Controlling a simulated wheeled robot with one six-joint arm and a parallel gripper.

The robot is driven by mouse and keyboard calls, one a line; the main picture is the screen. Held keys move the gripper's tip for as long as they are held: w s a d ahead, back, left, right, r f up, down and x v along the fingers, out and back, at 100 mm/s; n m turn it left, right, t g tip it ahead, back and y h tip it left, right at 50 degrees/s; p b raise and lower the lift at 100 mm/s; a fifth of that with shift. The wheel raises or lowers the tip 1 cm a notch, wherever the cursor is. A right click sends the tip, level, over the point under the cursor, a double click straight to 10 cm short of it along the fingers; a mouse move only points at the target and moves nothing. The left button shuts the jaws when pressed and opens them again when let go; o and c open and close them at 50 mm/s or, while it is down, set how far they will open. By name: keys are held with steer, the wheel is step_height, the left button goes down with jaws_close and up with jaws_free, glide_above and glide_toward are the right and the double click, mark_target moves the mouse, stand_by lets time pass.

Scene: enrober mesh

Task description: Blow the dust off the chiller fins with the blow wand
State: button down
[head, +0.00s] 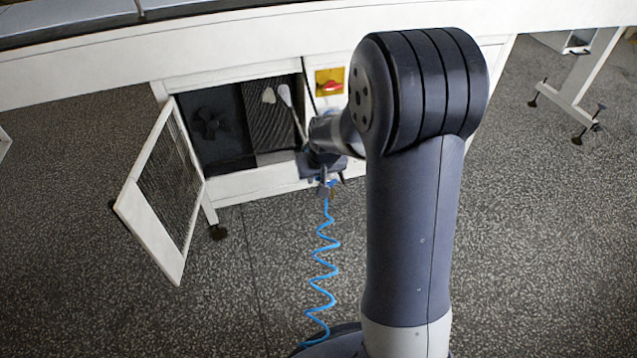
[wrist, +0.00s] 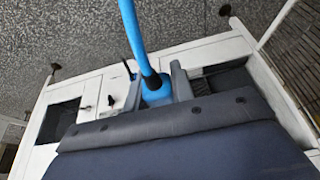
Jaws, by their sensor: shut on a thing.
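The chiller fins (head: 259,132) are a dark ribbed block inside the open cabinet. My gripper (head: 325,165) is in front of the cabinet's lower right edge, mostly hidden by my arm. In the wrist view, my gripper (wrist: 160,86) is shut on the blue body of the blow wand (wrist: 156,95). A thin tube, seemingly the wand's, runs up and left from my gripper toward the right side of the fins. A coiled blue hose (head: 322,262) hangs below.
A dark fan (head: 208,122) sits left of the fins. The mesh door (head: 152,222) stands open to the left. A red and yellow switch (head: 330,82) is on the panel right of the opening. The conveyor frame (head: 250,35) runs above. The speckled floor in front is clear.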

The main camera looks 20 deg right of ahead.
steer(key=shift+w+f, duration=0.2)
steer(key=shift+f, duration=0.15)
steer(key=shift+w+a+p, duration=0.1)
steer(key=shift+w+p, duration=0.2)
steer(key=shift+w, duration=2.65)
steer(key=shift+a, duration=0.1)
steer(key=a, duration=1)
steer(key=shift+s+a, duration=0.15)
steer(key=shift+s, duration=0.05)
